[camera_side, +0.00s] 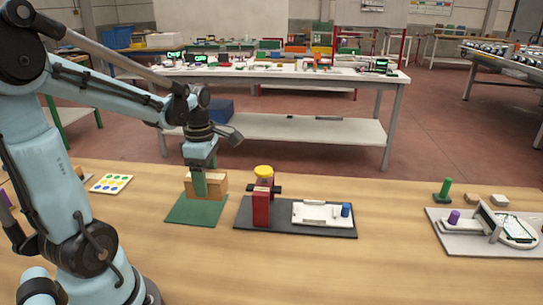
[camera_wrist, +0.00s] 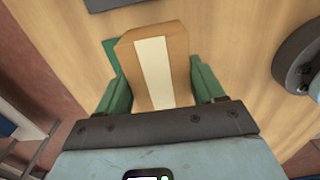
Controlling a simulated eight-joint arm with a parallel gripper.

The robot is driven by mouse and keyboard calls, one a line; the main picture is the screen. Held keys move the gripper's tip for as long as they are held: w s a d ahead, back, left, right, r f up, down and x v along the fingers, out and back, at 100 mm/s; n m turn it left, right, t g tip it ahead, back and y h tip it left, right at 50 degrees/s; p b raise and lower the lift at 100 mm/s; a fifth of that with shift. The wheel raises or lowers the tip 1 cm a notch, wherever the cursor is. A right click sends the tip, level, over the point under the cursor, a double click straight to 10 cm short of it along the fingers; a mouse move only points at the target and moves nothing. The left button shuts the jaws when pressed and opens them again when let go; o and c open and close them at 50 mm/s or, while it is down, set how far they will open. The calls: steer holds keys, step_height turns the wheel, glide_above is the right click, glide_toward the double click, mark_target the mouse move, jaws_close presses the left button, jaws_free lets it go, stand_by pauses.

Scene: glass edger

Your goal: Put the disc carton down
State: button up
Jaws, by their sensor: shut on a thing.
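The disc carton (camera_side: 213,184), a brown box, is between the green fingers of my gripper (camera_side: 200,182) in the side view. It is over the green mat (camera_side: 193,214) on the wooden table; I cannot tell whether its underside touches the mat. In the wrist view the carton (camera_wrist: 177,50) has a pale strip along its top and sits between the two green fingers of my gripper (camera_wrist: 161,92). A corner of the green mat (camera_wrist: 110,55) shows past the carton on the left. The gripper is shut on the carton.
Right of the mat is a dark base (camera_side: 290,231) with a red block (camera_side: 261,207), a yellow-topped part (camera_side: 263,172) and a white tray (camera_side: 322,224). A card with coloured dots (camera_side: 111,184) lies to the left. A grey-based device (camera_side: 478,245) stands far right. Bare table lies between the bases.

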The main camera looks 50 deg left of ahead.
steer(key=a+f, duration=0.1)
steer(key=a, duration=0.1)
steer(key=a+f, duration=0.1)
steer(key=a, duration=0.1)
steer(key=s+a+f, duration=0.1)
steer(key=a, duration=0.1)
steer(key=shift+a+f, duration=0.1)
steer(key=shift+f, duration=2.3)
steer(key=shift+f, duration=0.1)
steer(key=o, duration=1)
